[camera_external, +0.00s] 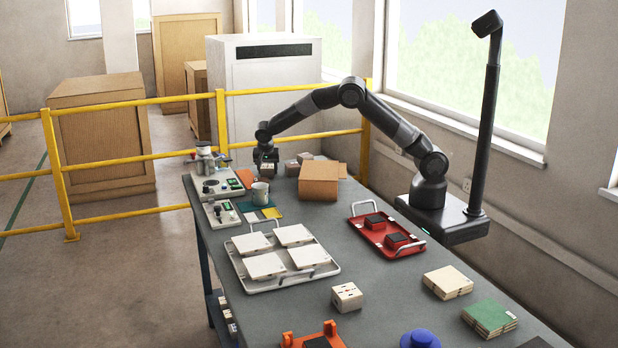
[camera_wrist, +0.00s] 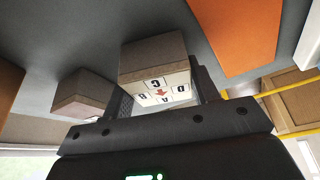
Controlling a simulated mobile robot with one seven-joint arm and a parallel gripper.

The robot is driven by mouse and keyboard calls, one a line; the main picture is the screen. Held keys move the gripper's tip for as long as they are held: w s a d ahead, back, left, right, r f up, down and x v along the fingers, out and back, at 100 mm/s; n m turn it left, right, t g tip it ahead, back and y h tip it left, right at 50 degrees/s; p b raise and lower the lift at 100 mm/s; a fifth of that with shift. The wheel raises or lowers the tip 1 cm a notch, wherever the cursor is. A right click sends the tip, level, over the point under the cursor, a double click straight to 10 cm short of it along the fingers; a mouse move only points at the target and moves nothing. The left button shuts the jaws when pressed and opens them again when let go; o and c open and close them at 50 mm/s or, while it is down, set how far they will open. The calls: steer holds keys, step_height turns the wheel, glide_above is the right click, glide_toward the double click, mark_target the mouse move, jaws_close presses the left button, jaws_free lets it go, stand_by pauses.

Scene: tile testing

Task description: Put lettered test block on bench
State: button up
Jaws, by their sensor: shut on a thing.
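The lettered test block (camera_wrist: 155,84) has a grey-brown side and a pale face with black letters and a red arrow. My gripper (camera_external: 266,160) is shut on it at the far end of the grey bench (camera_external: 345,225). In the wrist view, my dark fingers show beside and behind the block. In the external view the block is small and mostly hidden by the gripper. I cannot tell whether its underside touches the bench.
Another block (camera_wrist: 84,96) stands close beside. A brown box (camera_external: 318,181), a mug (camera_external: 260,193) and an orange sheet (camera_wrist: 238,32) are near. A tray of white tiles (camera_external: 272,288), a red tray (camera_external: 372,238) and a marked cube (camera_external: 347,297) stand nearer the camera.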

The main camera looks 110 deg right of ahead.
steer(key=o, duration=1.4)
steer(key=shift+f, duration=0.1)
steer(key=shift+c, duration=0.2)
